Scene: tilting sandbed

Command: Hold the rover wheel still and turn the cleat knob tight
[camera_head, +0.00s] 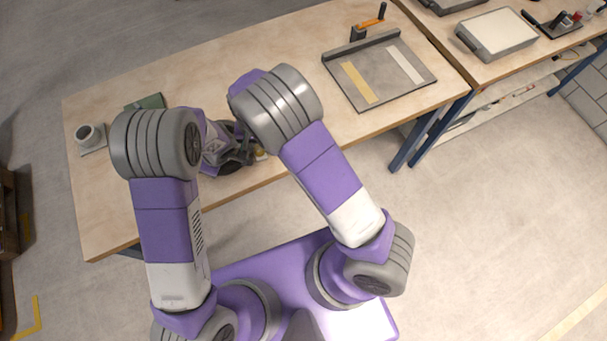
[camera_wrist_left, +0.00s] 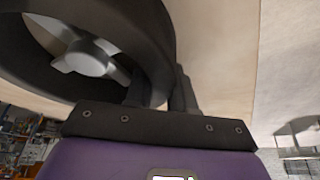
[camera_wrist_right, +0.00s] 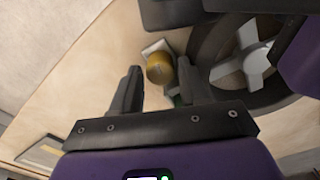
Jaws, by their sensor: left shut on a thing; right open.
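The dark rover wheel (camera_wrist_right: 203,55) with its grey spoked hub (camera_wrist_right: 255,58) fills the upper right of the right wrist view. It also shows large in the left wrist view (camera_wrist_left: 150,45). My left gripper (camera_wrist_left: 170,85) is shut on the wheel's rim. The round yellow knob (camera_wrist_right: 160,76) sits beside the rim, on a pale block. It peeks out small in the head view (camera_head: 261,155). My right gripper (camera_wrist_right: 160,64) is open, its two fingertips on either side of the knob in the picture; I see no clear contact. My arms hide much of the wheel in the head view.
On the wooden table (camera_head: 110,200), a grey cup (camera_head: 86,134) and a green object (camera_head: 152,101) lie left. A grey tray with two strips (camera_head: 384,90) and an orange-handled tool (camera_head: 372,20) are at right. The table's front edge is close to the wheel.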

